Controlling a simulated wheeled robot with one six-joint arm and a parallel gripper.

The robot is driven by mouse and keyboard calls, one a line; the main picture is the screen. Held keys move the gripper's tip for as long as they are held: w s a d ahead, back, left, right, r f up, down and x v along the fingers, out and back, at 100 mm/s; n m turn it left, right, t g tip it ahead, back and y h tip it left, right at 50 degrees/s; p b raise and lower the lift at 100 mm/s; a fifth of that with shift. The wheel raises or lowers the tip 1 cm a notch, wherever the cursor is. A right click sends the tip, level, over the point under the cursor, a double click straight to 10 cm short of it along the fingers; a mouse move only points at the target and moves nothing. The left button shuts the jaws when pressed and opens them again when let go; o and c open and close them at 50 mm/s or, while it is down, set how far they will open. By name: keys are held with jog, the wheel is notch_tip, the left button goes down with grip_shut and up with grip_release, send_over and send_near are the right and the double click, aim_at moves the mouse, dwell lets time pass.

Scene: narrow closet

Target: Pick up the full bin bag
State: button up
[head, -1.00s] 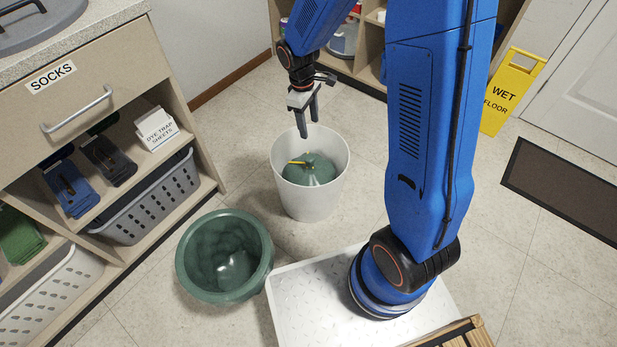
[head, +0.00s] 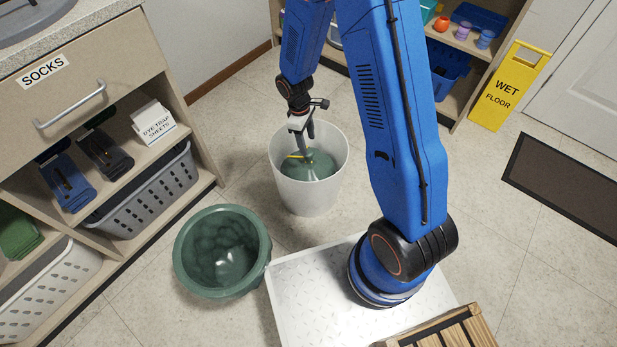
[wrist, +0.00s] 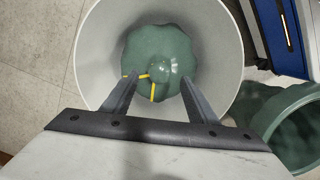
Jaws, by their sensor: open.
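The full bin bag is a dark green tied bag (head: 318,168) with a yellow tie, inside a white bin (head: 309,197) on the floor. In the wrist view the bag (wrist: 160,50) lies in the bin (wrist: 92,60), its knotted top and yellow tie between and just beyond my fingers. My gripper (head: 302,143) points down into the bin's mouth, above the bag. In the wrist view my gripper (wrist: 152,85) has its fingers apart with nothing held. I cannot tell whether the fingertips touch the bag.
An empty-looking green bin (head: 222,252) stands at the front left of the white bin. A shelf unit (head: 105,60) with baskets is on the left. A yellow wet floor sign (head: 508,88) and a dark mat (head: 570,185) are on the right. Floor between is clear.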

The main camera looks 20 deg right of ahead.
aim_at(309, 153)
jog(key=shift+s+d+f, duration=0.1)
jog(key=shift+d+f, duration=0.05)
jog(key=shift+f, duration=1.75)
jog(key=shift+s+d+f, duration=0.1)
jog(key=shift+f, duration=1.75)
grip_shut()
